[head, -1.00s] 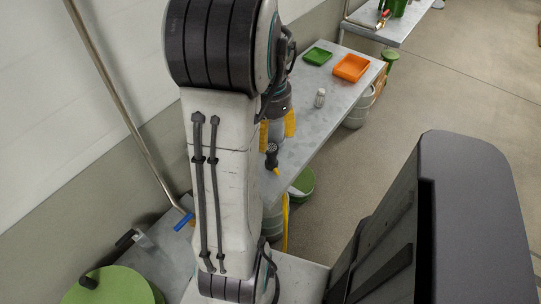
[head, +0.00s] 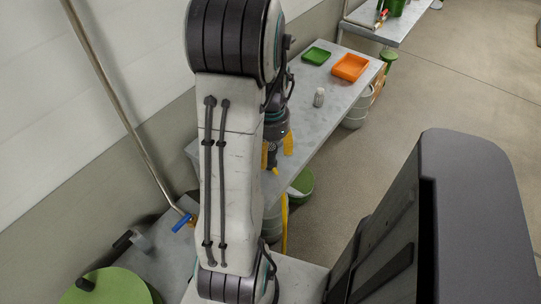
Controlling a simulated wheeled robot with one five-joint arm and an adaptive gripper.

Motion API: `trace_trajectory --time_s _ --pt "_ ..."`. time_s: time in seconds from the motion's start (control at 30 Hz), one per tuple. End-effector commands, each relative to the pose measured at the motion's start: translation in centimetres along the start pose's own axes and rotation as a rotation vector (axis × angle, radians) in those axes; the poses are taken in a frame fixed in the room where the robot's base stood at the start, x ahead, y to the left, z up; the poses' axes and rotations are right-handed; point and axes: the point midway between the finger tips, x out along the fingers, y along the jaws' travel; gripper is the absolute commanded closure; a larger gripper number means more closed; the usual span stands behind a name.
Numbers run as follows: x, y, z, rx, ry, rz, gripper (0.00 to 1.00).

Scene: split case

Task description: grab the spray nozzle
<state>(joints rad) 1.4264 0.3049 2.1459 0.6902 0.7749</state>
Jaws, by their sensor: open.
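The spray nozzle (head: 272,158) is a small dark piece with a yellow end, at the edge of the long grey table, just right of my arm in the head view. Its upper part is partly covered by my gripper. My gripper (head: 277,152) has yellow fingers and points down over the nozzle. The fingers are apart, one on the left and one on the right of the nozzle in the picture. I cannot tell whether either finger touches it. A yellow hose (head: 284,228) hangs below the table edge.
The table (head: 325,118) also carries a small white-grey shaker (head: 319,97), a green tray (head: 316,56) and an orange tray (head: 350,67) farther back. A green bucket (head: 301,186) stands on the floor beside it. A pipe with a blue-handled valve (head: 182,222) is at left.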

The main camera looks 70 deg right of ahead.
Motion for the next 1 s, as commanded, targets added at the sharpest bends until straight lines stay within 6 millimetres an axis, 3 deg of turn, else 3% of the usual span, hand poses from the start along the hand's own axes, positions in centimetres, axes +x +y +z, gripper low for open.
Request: trace_trajectory --time_s 0.13,0.83,1.0 --pt "-0.02 0.01 0.01 0.0 0.0 0.0 0.35" --pt "-0.04 0.0 0.01 0.0 0.0 0.0 0.97" --pt "-0.03 -0.01 0.0 0.0 0.0 0.0 1.0"
